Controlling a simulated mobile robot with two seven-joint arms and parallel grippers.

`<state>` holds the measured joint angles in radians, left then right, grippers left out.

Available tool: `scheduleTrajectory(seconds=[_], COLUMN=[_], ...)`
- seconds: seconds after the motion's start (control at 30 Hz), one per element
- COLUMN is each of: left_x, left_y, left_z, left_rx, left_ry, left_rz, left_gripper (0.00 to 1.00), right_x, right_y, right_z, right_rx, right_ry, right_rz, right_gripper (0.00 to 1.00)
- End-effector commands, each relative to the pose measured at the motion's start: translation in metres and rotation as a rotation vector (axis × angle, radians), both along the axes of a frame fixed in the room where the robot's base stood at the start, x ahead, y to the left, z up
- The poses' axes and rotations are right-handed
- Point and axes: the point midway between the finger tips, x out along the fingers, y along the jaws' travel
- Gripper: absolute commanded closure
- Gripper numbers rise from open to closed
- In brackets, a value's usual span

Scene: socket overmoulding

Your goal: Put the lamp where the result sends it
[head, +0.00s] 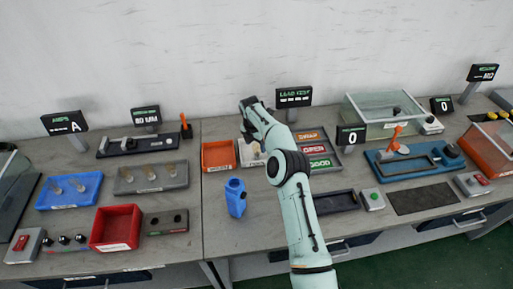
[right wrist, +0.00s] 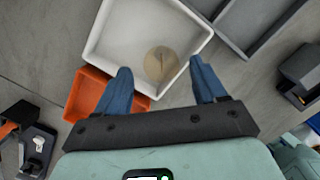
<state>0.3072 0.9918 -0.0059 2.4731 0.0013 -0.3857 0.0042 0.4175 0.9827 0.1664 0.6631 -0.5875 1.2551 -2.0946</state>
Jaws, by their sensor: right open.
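A round, translucent tan lamp (right wrist: 161,63) lies in a white tray (right wrist: 110,42) in the right wrist view. My right gripper (right wrist: 161,80) is open above the tray's near edge, with one blue finger on each side of the lamp's line and nothing held. In the head view my right arm hides most of the white tray (head: 245,158), and the fingers are hard to make out there. A test display (head: 293,97) behind the tray shows a row of dashes. A sorting tray (head: 335,160) has orange, red and green labels. My left gripper is not in view.
An orange-red bin (head: 218,155) stands left of the white tray, and a blue holder (head: 235,197) stands in front. Blue (head: 70,190) and grey (head: 150,178) racks hold several lamps at left. A red bin (head: 116,228) sits near the front edge.

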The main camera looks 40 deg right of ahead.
Motion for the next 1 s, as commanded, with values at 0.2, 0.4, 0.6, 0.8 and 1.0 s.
scheduleTrajectory(seconds=[0.2,0.4,0.6,0.8,1.0], left_x=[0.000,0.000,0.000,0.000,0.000], left_y=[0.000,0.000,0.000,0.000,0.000], left_z=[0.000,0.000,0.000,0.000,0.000], left_rx=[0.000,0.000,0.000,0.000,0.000], left_ry=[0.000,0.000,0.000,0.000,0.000], left_rz=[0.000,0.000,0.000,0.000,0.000], left_gripper=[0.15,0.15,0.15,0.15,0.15], right_x=[-0.002,-0.003,-0.004,-0.004,-0.004], right_y=[0.007,0.011,0.013,0.013,0.012], right_z=[0.050,0.078,0.087,0.088,0.087], right_rx=[-0.001,-0.001,0.000,0.000,0.000], right_ry=[-0.002,-0.001,0.001,0.001,0.001], right_rz=[0.000,0.001,0.000,0.000,0.000], right_gripper=[0.30,0.30,0.30,0.30,0.30])
